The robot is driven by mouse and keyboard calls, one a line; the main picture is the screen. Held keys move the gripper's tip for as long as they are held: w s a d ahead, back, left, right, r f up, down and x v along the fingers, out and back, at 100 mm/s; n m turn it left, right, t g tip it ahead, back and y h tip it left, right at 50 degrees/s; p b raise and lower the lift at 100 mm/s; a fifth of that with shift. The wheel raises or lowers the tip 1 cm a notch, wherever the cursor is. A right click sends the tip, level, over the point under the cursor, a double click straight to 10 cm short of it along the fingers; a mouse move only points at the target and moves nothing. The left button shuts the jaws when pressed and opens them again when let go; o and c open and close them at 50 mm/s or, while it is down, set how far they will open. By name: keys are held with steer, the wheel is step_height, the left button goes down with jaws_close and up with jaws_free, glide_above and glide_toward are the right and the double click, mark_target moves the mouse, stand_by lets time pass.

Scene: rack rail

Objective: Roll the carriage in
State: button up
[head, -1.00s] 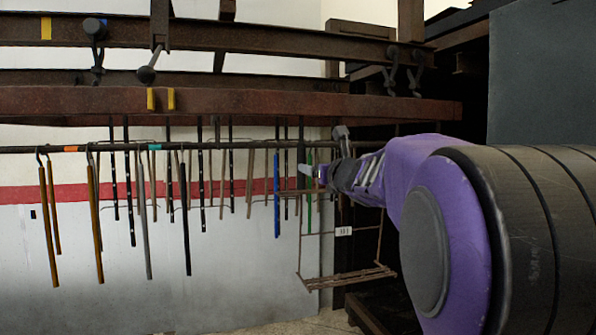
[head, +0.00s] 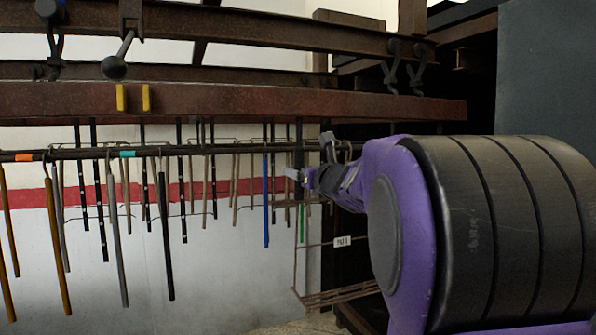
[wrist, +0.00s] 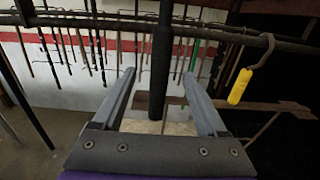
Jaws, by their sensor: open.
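I cannot tell for sure which part is the carriage. A wire frame with a white label (head: 342,241) hangs low behind my arm, partly hidden by it. My gripper (head: 293,174) is in front of the right end of the hanging rail (head: 80,154). In the wrist view my gripper (wrist: 159,74) is open, its two grey fingers on either side of a thick dark upright bar (wrist: 161,45). The bar's lower end shows between the fingers; I cannot tell whether they touch it. A yellow tag (wrist: 240,87) hangs from a hook to the right.
Several rods hang from the rail, among them a blue rod (head: 266,200) and an orange rod (head: 57,248). A rusty beam (head: 230,102) with two yellow marks runs above. A grey panel (head: 550,75) stands at right. Floor shows below in the wrist view.

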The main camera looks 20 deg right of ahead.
steer(key=shift+w+f, duration=0.1)
steer(key=shift+w, duration=1.2)
jaws_close()
stand_by(0.7)
